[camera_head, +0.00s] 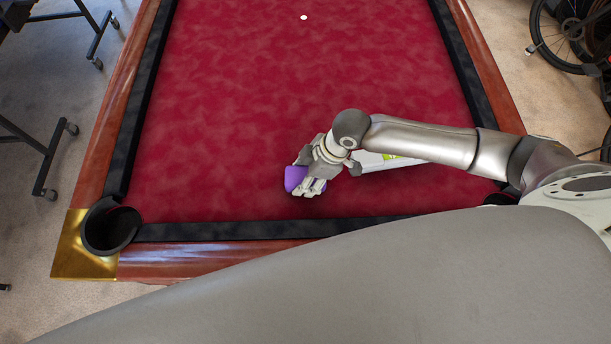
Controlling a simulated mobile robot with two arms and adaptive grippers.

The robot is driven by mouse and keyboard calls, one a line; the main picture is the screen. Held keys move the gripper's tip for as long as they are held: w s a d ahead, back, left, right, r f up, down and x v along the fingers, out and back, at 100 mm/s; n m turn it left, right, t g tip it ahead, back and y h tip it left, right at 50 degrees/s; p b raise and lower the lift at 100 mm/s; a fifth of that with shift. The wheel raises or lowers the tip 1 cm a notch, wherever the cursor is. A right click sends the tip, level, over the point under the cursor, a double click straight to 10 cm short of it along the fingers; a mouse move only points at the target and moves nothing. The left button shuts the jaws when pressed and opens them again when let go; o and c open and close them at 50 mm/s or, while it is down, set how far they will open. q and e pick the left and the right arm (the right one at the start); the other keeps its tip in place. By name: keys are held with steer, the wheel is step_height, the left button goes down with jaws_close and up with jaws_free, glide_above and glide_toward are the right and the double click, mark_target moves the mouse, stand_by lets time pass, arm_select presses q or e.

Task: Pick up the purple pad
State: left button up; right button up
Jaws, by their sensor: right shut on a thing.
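The purple pad (291,178) is on or just above the red cloth of the pool table (220,130), near the table's front edge. My right gripper (304,186) is shut on the pad, with its fingers covering the pad's right part. Whether the pad touches the cloth cannot be told. My left gripper is not in view.
A white object with a yellow-green patch (372,161) lies partly hidden behind my right arm. A small white ball (304,17) sits far back on the cloth. A corner pocket (112,228) is at front left. A bicycle (570,35) stands at right. The cloth's left half is clear.

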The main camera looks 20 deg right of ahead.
steer(key=shift+r+b, duration=0.25)
steer(key=shift+b, duration=0.05)
step_height(320, 180, up, 2)
steer(key=shift+w+r+b, duration=0.1)
steer(key=shift+r+b, duration=0.05)
steer(key=shift+b, duration=0.3)
steer(key=s+a+r, duration=0.2)
steer(key=s+r, duration=0.3)
steer(key=s, duration=0.1)
steer(key=s+a+r+p, duration=0.1)
steer(key=s+a+r, duration=0.2)
steer(key=s+r, duration=0.2)
steer(key=shift+s+a+r, duration=0.35)
steer(key=shift+s+r, duration=0.05)
steer(key=shift+s, duration=0.6)
